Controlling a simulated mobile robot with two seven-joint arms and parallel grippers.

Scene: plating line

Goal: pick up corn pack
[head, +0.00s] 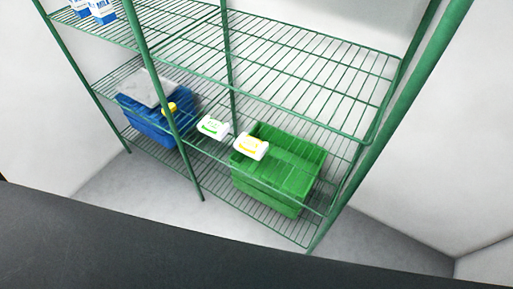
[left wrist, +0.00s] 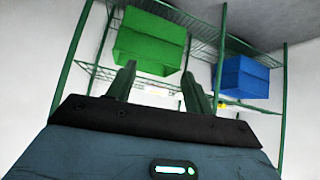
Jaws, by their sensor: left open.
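A white pack with a yellow label (head: 251,147), which looks like the corn pack, is on the green wire rack beside the rim of a green bin in the head view. A white pack with a green label (head: 213,127) lies to its left. My left gripper (left wrist: 160,86) shows in the left wrist view with its fingers apart and nothing clearly held between them. A small pale, yellowish shape (left wrist: 153,91) shows beyond the fingers, too blurred to name surely. Neither gripper shows in the head view.
The green bin (head: 283,185) and a blue bin (head: 150,125) with a grey lid stand on the rack (head: 229,60). Blue-and-white cartons (head: 103,11) are on the upper shelf at left. Green posts stand at the rack's front. A dark surface (head: 150,250) crosses the foreground.

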